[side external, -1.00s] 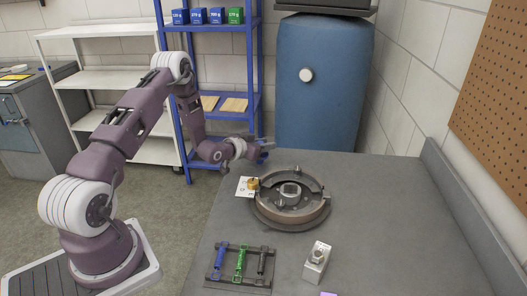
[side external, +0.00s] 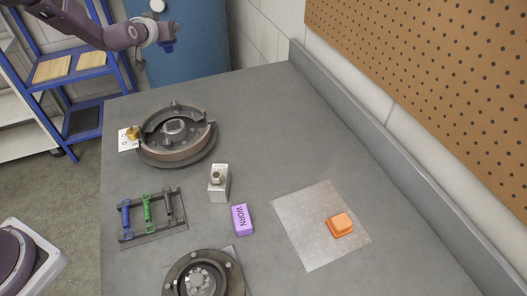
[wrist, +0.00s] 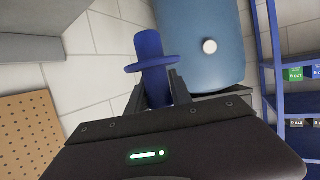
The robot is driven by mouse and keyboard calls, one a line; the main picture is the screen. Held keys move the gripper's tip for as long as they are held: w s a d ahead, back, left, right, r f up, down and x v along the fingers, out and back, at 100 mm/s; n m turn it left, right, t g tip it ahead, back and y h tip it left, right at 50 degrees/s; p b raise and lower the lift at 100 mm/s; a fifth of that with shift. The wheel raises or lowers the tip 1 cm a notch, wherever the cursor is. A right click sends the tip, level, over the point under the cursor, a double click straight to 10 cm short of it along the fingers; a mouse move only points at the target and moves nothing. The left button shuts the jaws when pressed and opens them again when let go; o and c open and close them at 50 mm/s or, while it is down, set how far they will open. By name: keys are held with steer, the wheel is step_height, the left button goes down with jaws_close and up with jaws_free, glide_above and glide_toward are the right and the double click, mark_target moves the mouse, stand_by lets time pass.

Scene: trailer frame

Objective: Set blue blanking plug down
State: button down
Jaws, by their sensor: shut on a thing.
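My gripper (side external: 166,44) is in the air at the upper left of the side external view, beyond the far edge of the grey workbench (side external: 290,130). It is shut on the blue blanking plug (wrist: 149,44), which also shows small and dark blue in the side external view (side external: 168,48). In the wrist view the plug has a round flange and a stem. The stem sticks out past the fingers (wrist: 157,88), and its lower part is hidden between them. The plug touches nothing but the gripper.
On the bench are a round brake assembly (side external: 175,154), a brass fitting (side external: 132,132) on a white card, a spring rack (side external: 155,237), a silver block (side external: 219,190), a purple WORN block (side external: 242,219), a second hub (side external: 203,279), and an orange block (side external: 341,224) on a metal sheet (side external: 303,232). The right side has bare room.

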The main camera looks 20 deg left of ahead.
steer(key=w+d+r+n+g+y, duration=0.1)
steer(key=d+n+y, duration=0.1)
steer(key=d, duration=0.6)
steer(key=w+d+r+n+g+y, duration=0.1)
steer(key=w+d+r, duration=0.1)
steer(key=d, duration=0.5)
steer(key=s+d+f+n+g+y, duration=0.1)
steer(key=s+d+f+n+y, duration=0.2)
steer(key=d, duration=0.5)
steer(key=s+d+f+g, duration=0.2)
steer(key=s+d+f, duration=0.5)
steer(key=s+d, duration=0.55)
steer(key=shift+n+y, duration=0.4)
steer(key=f, duration=0.9)
steer(key=shift+s+a+f, duration=0.3)
steer(key=shift+a+f, duration=0.05)
steer(key=shift+f, duration=0.05)
steer(key=shift+f, duration=0.2)
steer(key=c, duration=1.1)
jaws_free()
steer(key=shift+c, duration=0.2)
